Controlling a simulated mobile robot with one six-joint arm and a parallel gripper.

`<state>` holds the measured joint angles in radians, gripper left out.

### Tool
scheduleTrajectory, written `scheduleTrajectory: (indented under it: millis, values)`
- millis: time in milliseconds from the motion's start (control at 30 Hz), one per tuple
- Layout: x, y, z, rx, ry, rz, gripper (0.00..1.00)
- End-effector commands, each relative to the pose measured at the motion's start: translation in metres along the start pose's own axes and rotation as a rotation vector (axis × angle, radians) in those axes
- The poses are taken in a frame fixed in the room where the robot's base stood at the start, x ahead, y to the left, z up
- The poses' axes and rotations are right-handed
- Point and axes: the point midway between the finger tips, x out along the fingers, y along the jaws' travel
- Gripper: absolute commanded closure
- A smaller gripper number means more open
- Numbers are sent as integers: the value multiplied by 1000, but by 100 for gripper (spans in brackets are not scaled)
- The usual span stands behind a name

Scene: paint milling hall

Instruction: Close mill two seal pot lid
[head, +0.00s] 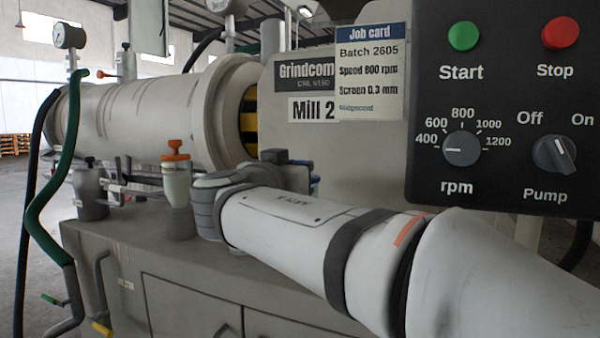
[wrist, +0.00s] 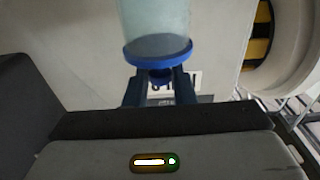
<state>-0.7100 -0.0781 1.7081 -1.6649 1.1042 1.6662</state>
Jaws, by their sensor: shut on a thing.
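In the wrist view, my gripper (wrist: 160,82) is shut on the small blue knob below a round blue lid (wrist: 158,54). The lid meets the end of a pale, see-through seal pot (wrist: 155,20), whose far part is cut off by the frame. I cannot tell whether the lid is seated or just held against the pot. In the head view, my dark gripper (head: 288,170) is at the mill's side, below the Mill 2 sign (head: 314,108). My arm and gripper hide most of the pot and lid there; only a little blue shows.
The grey mill barrel (head: 145,110) lies to the left, with a yellow and black coupling (head: 249,118) beside it. An orange-topped vessel (head: 176,180) stands left of my arm. A black control panel (head: 505,110) fills the upper right. A green hose (head: 68,150) hangs at far left.

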Motion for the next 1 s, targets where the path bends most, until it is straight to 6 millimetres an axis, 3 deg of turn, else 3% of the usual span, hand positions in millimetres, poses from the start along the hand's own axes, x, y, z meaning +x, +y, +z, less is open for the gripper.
scheduleTrajectory:
  millis: [533,567,600,800,1000]
  values:
    - [-1,1,0,2,29,1,100]
    - [-1,1,0,2,29,1,76]
    - [-1,1,0,2,29,1,73]
    - [-1,0,1,1,27,1,57]
    - [-1,0,1,0,27,1,56]
